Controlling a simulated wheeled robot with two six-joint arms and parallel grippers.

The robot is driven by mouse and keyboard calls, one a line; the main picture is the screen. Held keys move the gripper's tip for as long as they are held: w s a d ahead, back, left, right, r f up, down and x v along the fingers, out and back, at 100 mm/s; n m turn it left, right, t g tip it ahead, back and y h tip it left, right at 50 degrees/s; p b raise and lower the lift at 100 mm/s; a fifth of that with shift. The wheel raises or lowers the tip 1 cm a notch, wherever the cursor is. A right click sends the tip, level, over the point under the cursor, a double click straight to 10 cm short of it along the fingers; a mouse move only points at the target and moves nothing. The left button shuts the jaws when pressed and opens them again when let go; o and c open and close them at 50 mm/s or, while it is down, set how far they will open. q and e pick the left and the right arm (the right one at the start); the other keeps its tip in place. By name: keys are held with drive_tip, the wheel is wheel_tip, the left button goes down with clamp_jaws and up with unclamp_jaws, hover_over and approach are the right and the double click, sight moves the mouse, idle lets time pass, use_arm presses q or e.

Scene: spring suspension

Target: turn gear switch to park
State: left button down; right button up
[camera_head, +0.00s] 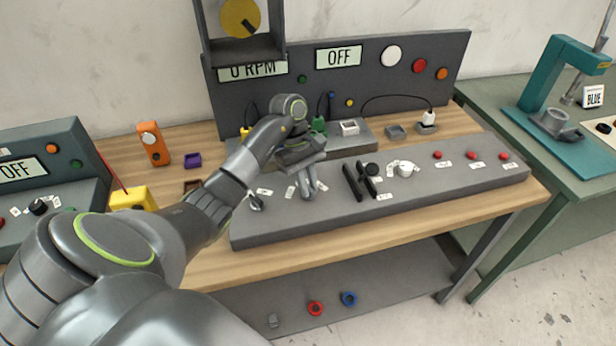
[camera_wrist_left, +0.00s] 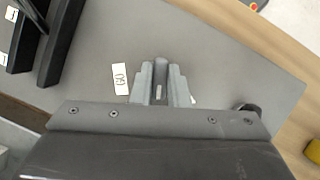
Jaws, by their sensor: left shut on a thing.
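My left gripper (camera_head: 308,192) points down onto the sloped grey control panel (camera_head: 440,178) at its left part. In the left wrist view its fingers (camera_wrist_left: 161,88) are shut on a small grey switch knob (camera_wrist_left: 158,92) with a pale mark on it. The fingers hide most of this knob, and I cannot tell which setting it points to. A white label (camera_wrist_left: 121,78) lies beside the fingers; small labels (camera_head: 290,192) also show near the gripper in the head view, too small to read. My right gripper is not in view.
Near the gripper stand black levers (camera_head: 356,181), a pale round knob (camera_head: 405,170) and red buttons (camera_head: 503,156). A dark knob (camera_head: 256,203) sits at the panel's left end. Behind, a display (camera_head: 339,56) reads OFF. A yellow box (camera_head: 131,199) stands left on the wooden table.

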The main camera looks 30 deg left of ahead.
use_arm(q)
drive_tip(key=shift+w+r+m+g+p, duration=0.1)
drive_tip(key=shift+r+m+g+p, duration=0.1)
drive_tip(key=shift+m+p, duration=0.4)
drive_tip(key=shift+r+m+g+p, duration=0.1)
drive_tip(key=shift+m+g+p, duration=0.1)
drive_tip(key=shift+m+p, duration=0.4)
drive_tip(key=shift+f+m+y+p, duration=0.15)
drive_tip(key=shift+m+y+p, duration=0.35)
drive_tip(key=shift+m+p, duration=0.3)
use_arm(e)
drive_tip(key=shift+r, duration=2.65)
use_arm(q)
drive_tip(key=c, duration=1.4)
unclamp_jaws()
drive_tip(key=shift+f, duration=0.1)
